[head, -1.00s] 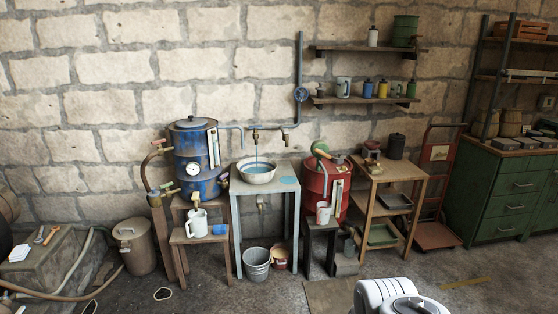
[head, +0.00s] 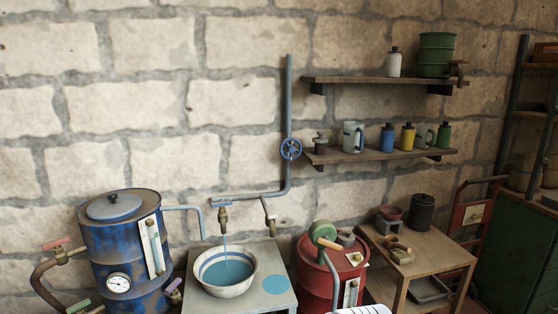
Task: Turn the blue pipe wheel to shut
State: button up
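The blue pipe wheel (head: 290,149) is a small spoked handwheel on the upright blue pipe (head: 288,95) against the stone wall, left of the lower shelf. The pipe bends left below the wheel and runs to a tap (head: 223,216). A thin blue stream (head: 225,250) falls from this tap into a white bowl with a blue band (head: 205,284), which holds blue liquid. A second downturned spout (head: 269,215) hangs to its right, with no stream visible. My gripper is not in view. Only a white piece of my arm shows at the bottom edge, well below the wheel.
The bowl stands on a grey table (head: 278,302) with a blue round patch. A blue drum (head: 103,245) stands left, a red drum (head: 315,275) right. Two shelves (head: 390,154) with bottles and mugs jut out right of the wheel. The wall left of the wheel is bare.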

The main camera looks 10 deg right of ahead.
aim_at(291, 149)
jog(key=i, duration=0.35)
jog(key=z, duration=0.8)
